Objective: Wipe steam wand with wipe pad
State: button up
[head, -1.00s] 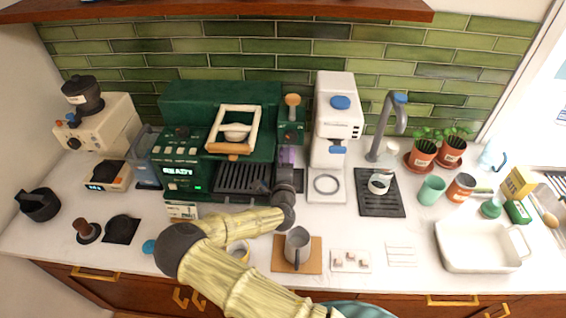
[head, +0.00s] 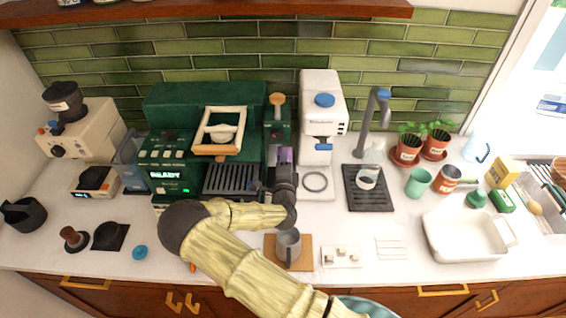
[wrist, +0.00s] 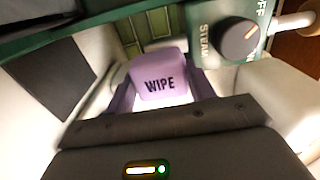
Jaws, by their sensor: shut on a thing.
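The purple wipe pad (wrist: 160,82), marked WIPE, is between the fingers of my gripper (wrist: 161,92) in the wrist view. My gripper is shut on it. In the head view the pad (head: 286,156) shows just beyond my gripper (head: 285,168), in front of the narrow green steam unit (head: 278,126) at the right end of the espresso machine. The steam dial (wrist: 237,38) is at the upper right of the wrist view, beyond the pad.
The green espresso machine (head: 172,150) stands left of my gripper, and a white machine (head: 322,105) stands close on its right. A grey mug (head: 288,246) on a brown mat sits near the counter's front. A white basin (head: 462,240) is at the right.

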jog(key=shift+r, duration=0.1)
jog(key=shift+w+a+b, duration=0.1)
jog(key=shift+a+b, duration=0.75)
jog(key=shift+a, duration=1.2)
jog(key=s, duration=0.6)
jog(key=shift+s, duration=0.15)
jog(key=s, duration=0.2)
jog(key=shift+s+a+b, duration=0.1)
jog(key=shift+s+b, duration=0.25)
jog(key=shift+s, duration=0.05)
jog(key=shift+w, duration=0.1)
